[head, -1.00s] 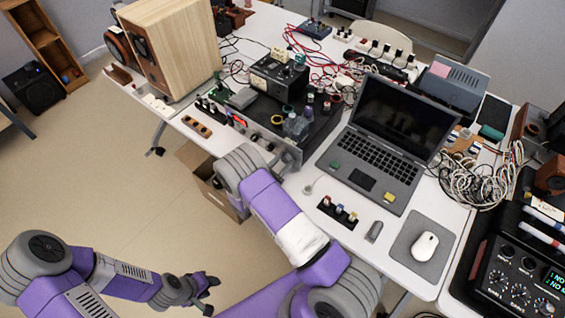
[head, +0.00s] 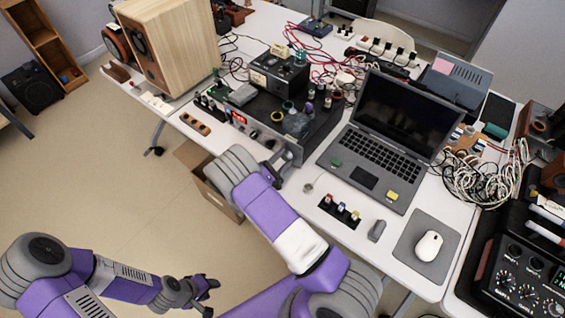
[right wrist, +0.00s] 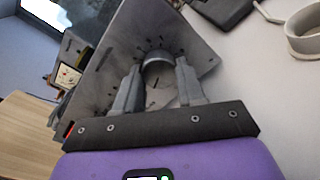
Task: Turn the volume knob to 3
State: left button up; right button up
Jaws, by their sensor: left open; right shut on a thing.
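The volume knob (right wrist: 158,72) is a grey round knob on a grey metal front panel (right wrist: 103,72), with dark scale marks around it in the right wrist view. The numbers and the knob's setting are too small to read. My right gripper (right wrist: 158,68) is shut on the knob, one finger on each side. In the head view, my right arm and wrist hide much of the panel's right end. The dark device (head: 262,135) has a small red display on its front. My left gripper (head: 212,296) is open and empty, low over the floor and away from the table.
A wooden speaker (head: 175,45) stands at the back left of the white table. A laptop (head: 385,135), small switches (head: 340,210) and a mouse (head: 428,245) lie to the right. Loose cables (head: 480,180) crowd the far right. A cardboard box (head: 212,190) sits under the table.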

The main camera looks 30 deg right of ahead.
jog(key=m+b, duration=0.3)
jog(key=m, duration=0.2)
jog(key=shift+m, duration=0.3)
jog(key=shift+r+m+b, duration=0.1)
jog(key=shift+m+b, duration=2.35)
jog(key=shift+m, duration=0.35)
jog(key=o, duration=1.1)
jog(key=shift+c, duration=0.2)
jog(key=shift+a, duration=0.1)
jog(key=p+v, duration=0.1)
jog(key=v, duration=0.6)
jog(key=shift+a, duration=0.25)
jog(key=shift+r, duration=0.1)
